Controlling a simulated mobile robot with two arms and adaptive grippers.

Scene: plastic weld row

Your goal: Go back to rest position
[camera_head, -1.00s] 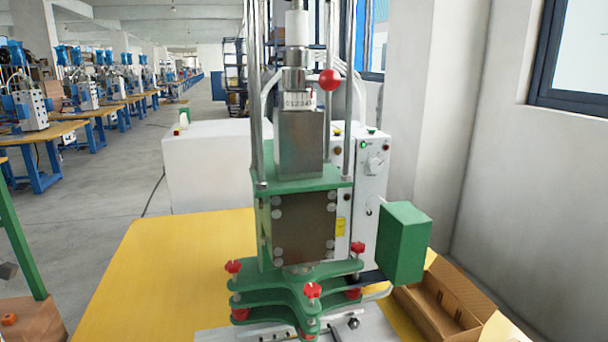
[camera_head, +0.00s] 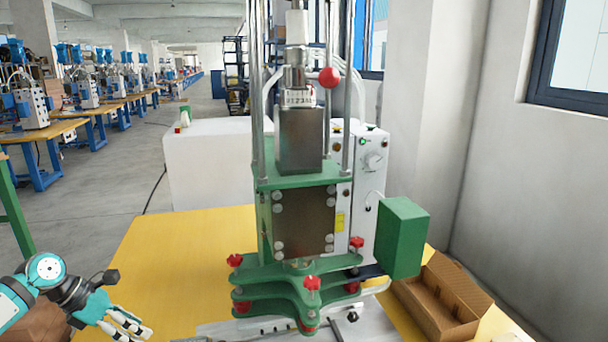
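My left gripper (camera_head: 128,328) is at the lower left, at the end of my teal and white arm. It is beside the left edge of the yellow table, well left of the welding machine. My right gripper is not in view. The green and steel plastic welding machine (camera_head: 305,222) stands upright in the middle of the table.
The yellow table (camera_head: 165,265) is bare left of the machine. An open cardboard box (camera_head: 440,300) lies at its right. A green box (camera_head: 402,238) sticks out from the machine's right side. A white cabinet (camera_head: 208,165) stands behind, and a wall is at the right.

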